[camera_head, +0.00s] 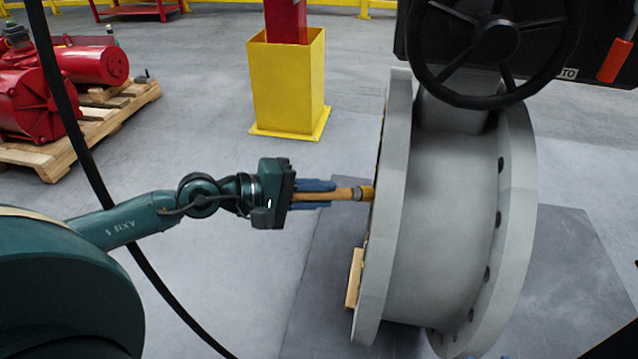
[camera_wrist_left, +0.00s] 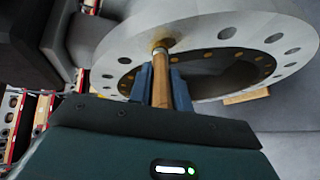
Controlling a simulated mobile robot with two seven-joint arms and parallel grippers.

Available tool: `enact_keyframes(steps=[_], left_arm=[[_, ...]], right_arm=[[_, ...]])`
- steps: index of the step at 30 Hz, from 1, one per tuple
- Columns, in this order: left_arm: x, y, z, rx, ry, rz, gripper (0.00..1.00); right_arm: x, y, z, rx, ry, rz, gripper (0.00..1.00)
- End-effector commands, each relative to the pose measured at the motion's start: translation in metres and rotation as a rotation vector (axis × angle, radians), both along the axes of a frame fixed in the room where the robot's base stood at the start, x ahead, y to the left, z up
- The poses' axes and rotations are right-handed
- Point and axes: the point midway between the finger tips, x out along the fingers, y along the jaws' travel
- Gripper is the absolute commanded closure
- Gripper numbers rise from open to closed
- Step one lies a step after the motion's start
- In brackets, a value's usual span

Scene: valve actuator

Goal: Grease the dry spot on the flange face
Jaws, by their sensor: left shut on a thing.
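My left gripper (camera_head: 318,191) is shut on a wooden-handled brush (camera_head: 343,194) that points right, toward the flange. The brush's yellowish tip (camera_head: 366,193) is at the left flange face (camera_head: 394,200) of the large grey valve body (camera_head: 440,200); it seems to touch the face. In the left wrist view the brush (camera_wrist_left: 161,85) runs up between the blue fingers (camera_wrist_left: 161,78) to the flange ring (camera_wrist_left: 215,40). A small yellowish patch (camera_wrist_left: 160,45) shows around the tip there, between bolt holes. I cannot make out a separate dry spot. My right gripper is not in view.
A black handwheel (camera_head: 497,40) sits above the valve. A wooden block (camera_head: 354,278) is at the flange's lower left. A yellow post guard (camera_head: 288,85) stands behind, and red equipment on a pallet (camera_head: 80,130) is at left. A black cable (camera_head: 90,170) hangs across the left side.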

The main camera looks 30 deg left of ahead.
Motion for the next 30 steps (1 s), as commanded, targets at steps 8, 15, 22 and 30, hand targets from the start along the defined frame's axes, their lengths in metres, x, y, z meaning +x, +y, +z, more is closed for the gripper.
enact_keyframes(steps=[8, 15, 22, 30], left_arm=[[-0.018, -0.005, 0.002, -0.002, 0.000, -0.001, 1.00], [-0.031, -0.008, 0.002, -0.001, 0.004, -0.001, 1.00], [-0.046, -0.012, 0.002, -0.001, 0.002, -0.002, 1.00], [-0.048, -0.012, 0.001, 0.000, -0.001, -0.001, 1.00]], right_arm=[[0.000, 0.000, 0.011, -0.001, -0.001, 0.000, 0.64], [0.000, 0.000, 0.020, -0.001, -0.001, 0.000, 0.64], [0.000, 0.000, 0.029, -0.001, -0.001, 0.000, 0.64], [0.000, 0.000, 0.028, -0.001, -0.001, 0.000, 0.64]])
